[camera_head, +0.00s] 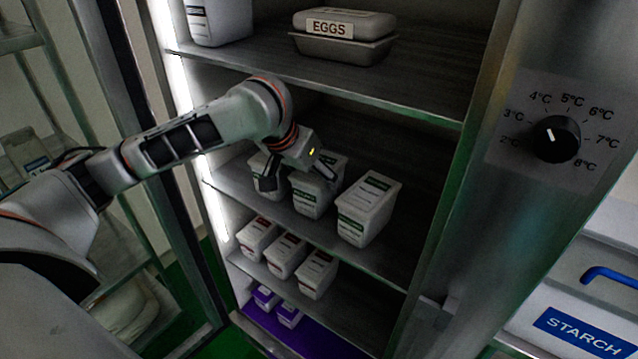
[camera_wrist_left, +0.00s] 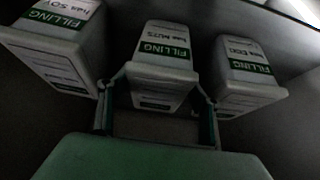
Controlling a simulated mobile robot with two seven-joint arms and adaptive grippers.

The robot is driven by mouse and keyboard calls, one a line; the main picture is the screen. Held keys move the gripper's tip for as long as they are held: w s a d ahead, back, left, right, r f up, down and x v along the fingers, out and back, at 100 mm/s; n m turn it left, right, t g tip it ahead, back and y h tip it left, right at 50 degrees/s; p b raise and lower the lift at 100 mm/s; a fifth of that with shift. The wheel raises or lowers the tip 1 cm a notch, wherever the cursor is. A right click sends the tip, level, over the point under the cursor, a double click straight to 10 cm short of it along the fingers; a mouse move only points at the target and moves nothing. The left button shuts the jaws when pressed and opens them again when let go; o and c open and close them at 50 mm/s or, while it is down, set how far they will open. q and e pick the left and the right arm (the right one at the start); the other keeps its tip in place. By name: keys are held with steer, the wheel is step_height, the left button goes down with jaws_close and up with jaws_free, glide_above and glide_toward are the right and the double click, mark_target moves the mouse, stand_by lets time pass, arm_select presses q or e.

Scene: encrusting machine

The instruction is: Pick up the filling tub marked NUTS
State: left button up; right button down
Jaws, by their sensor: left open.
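The filling tub marked NUTS (camera_wrist_left: 166,58) is white with green labels and sits in the middle of three in the left wrist view. In the head view it is the middle tub (camera_head: 312,196) of the shelf's green-labelled row, partly hidden by my gripper. My left gripper (camera_head: 298,178) is open at this row. In the left wrist view its fingers (camera_wrist_left: 157,108) stand on either side of the NUTS tub's near end, with no grip visible. My right gripper is not in view.
A tub marked SOY (camera_wrist_left: 62,45) and another filling tub (camera_wrist_left: 246,75) flank it closely. An upper shelf (camera_head: 330,82) with an EGGS container (camera_head: 345,24) lies above. Smaller tubs (camera_head: 287,256) stand below. The fridge's right wall (camera_head: 440,215) bounds the space.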

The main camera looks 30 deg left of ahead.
arm_select(q)
steer(key=x, duration=0.3)
steer(key=shift+w+f, duration=0.15)
steer(key=shift+f, duration=0.15)
steer(key=c, duration=1.7)
steer(key=shift+r, duration=0.15)
steer(key=shift+w, duration=0.1)
